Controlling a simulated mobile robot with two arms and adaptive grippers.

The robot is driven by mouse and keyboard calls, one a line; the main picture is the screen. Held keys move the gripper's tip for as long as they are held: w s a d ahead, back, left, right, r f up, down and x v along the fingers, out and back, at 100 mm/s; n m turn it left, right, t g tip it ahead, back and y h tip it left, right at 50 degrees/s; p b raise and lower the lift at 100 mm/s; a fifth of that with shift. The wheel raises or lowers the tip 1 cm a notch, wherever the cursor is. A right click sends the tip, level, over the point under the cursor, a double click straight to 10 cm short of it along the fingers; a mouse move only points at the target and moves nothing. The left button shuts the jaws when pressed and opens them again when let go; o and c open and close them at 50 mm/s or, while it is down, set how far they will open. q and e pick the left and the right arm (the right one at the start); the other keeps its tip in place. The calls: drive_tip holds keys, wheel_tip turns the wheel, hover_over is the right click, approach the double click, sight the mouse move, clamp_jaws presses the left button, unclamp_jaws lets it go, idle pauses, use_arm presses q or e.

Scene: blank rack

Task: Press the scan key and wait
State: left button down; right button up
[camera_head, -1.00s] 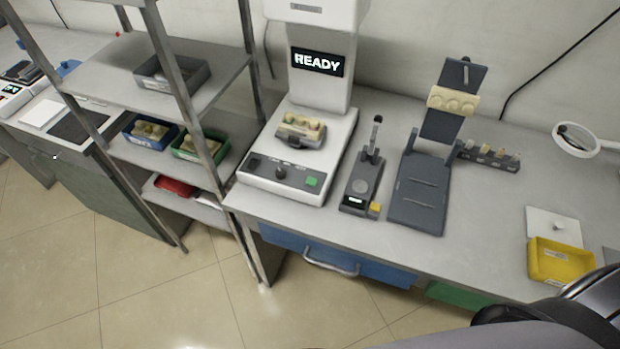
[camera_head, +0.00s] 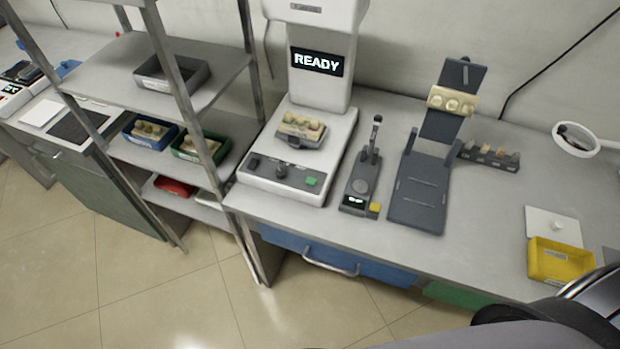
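The white scanner (camera_head: 332,130) stands on the bench, and its dark screen (camera_head: 317,62) reads READY. A green key (camera_head: 312,181) sits at the right end of the dark control strip on the scanner's front. A dark fixture holding a beige block with several round tops (camera_head: 301,127) rests on the scanner's bed. Neither gripper can be seen. Only a dark and grey part of my own body shows at the lower right corner.
A metal rack (camera_head: 192,100) with grey, blue and green bins stands left of the scanner. Right of it are a small dark device (camera_head: 361,190), a dark stand (camera_head: 420,190) and a yellow tray (camera_head: 560,262). Bare bench lies between the stand and the tray.

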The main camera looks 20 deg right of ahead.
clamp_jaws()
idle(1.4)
